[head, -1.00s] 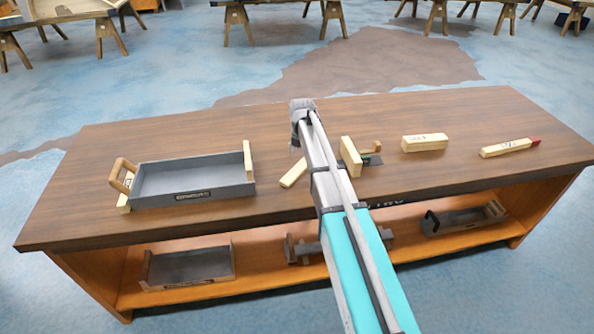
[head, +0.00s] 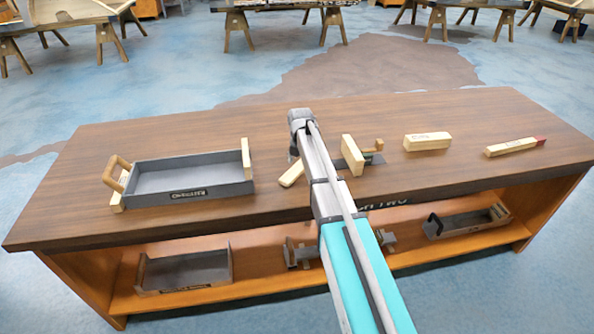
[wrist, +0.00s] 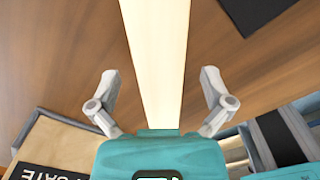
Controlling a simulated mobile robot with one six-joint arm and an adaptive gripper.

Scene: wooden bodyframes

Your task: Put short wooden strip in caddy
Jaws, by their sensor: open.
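The caddy (head: 190,196) is a grey open tray with wooden ends and a dark label, on the left of the bench top. A pale wooden strip (head: 291,173) lies on the bench between the caddy and my arm, partly hidden by the arm. In the wrist view a pale strip (wrist: 155,50) runs up the middle, between the fingers of my gripper (wrist: 158,98). The gripper is open, with a finger on each side and a gap to the strip on both sides. My fingers cannot be made out in the head view, hidden by the arm.
Right of my arm stand an upright wooden block with a dark plate (head: 353,155), a pale block (head: 427,141) and a red-ended strip (head: 515,147). The lower shelf holds another grey tray (head: 185,273) and more tools. The bench front between caddy and arm is clear.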

